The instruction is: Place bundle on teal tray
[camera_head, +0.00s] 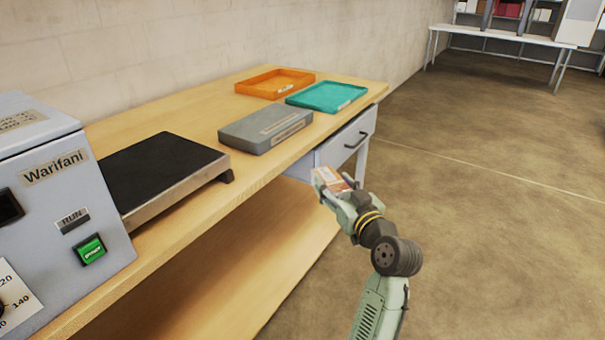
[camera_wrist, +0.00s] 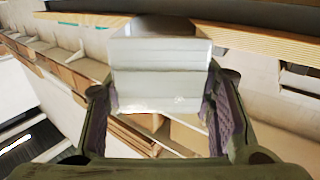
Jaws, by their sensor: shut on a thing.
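My gripper (camera_head: 340,190) is shut on the bundle (camera_head: 326,179), a small block with white and reddish-brown faces. I hold it in front of the table's front edge, near the drawer. In the wrist view the bundle (camera_wrist: 160,62) shows as a stack of pale layers between the two fingers of my gripper (camera_wrist: 160,105). The teal tray (camera_head: 326,96) lies on the table at its far right end, beyond and above my gripper in the head view. Its visible inside is empty. The bundle is apart from the tray.
An orange tray (camera_head: 274,82) lies just left of the teal one. A grey box (camera_head: 266,129) and a black-topped plate (camera_head: 160,170) stand nearer, then the laminator labelled Warifani (camera_head: 60,190). The drawer (camera_head: 348,143) sits under the tabletop. Open floor lies to the right.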

